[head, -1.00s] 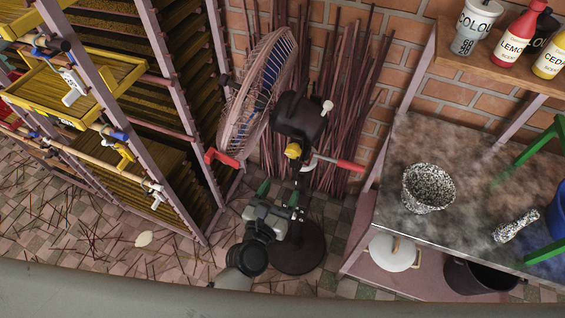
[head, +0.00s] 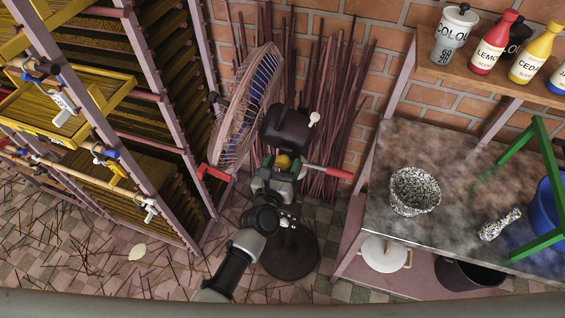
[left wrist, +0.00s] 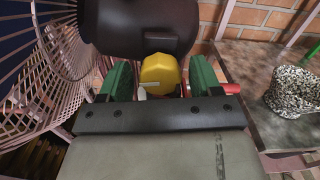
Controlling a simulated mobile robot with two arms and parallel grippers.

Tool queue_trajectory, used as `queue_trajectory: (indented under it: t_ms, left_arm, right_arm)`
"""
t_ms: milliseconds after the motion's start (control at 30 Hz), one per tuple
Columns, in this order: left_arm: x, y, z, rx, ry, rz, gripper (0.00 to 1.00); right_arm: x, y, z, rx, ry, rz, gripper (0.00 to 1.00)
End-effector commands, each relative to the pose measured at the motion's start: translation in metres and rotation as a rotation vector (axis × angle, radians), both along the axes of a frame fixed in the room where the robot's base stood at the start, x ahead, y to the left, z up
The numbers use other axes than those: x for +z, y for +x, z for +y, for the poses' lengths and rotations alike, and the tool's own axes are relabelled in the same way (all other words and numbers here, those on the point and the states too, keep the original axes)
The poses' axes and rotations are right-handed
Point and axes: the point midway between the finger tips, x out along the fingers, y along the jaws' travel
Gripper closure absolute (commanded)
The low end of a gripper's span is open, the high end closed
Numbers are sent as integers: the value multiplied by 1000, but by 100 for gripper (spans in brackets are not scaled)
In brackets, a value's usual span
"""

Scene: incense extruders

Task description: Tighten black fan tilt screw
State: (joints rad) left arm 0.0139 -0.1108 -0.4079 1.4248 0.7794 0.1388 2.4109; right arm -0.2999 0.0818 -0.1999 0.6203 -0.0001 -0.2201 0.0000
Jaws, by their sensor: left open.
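The standing fan (head: 245,107) has a wire cage, a dark motor housing (head: 286,128) and a round dark base (head: 290,251). My left gripper (head: 276,174) is at the knob in the head view. In the left wrist view its green fingertips (left wrist: 161,82) stand open on either side of the knob, with small gaps visible. No black screw shows apart from this knob. My right gripper is not in view.
Red-ended handles (head: 340,173) stick out from the fan's sides. A stone-topped table (head: 455,205) with a speckled mortar (head: 415,191) stands to the right. A wooden rack (head: 150,110) stands left, and incense sticks (head: 350,90) lean on the brick wall behind.

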Motion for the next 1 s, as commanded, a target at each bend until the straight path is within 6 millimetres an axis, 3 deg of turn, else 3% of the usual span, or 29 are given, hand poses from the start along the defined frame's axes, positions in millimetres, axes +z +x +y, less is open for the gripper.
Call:
queue_trajectory:
  t_ms: [200, 533, 1000]
  left_arm:
    - [0, 0, 0, 0, 0, 0, 36]
    - [0, 0, 0, -1, 0, 1, 85]
    - [-1, 0, 0, -2, 119, -39, 85]
  right_arm:
    - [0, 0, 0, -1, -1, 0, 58]
    - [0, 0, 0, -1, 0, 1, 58]
    - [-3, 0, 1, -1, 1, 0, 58]
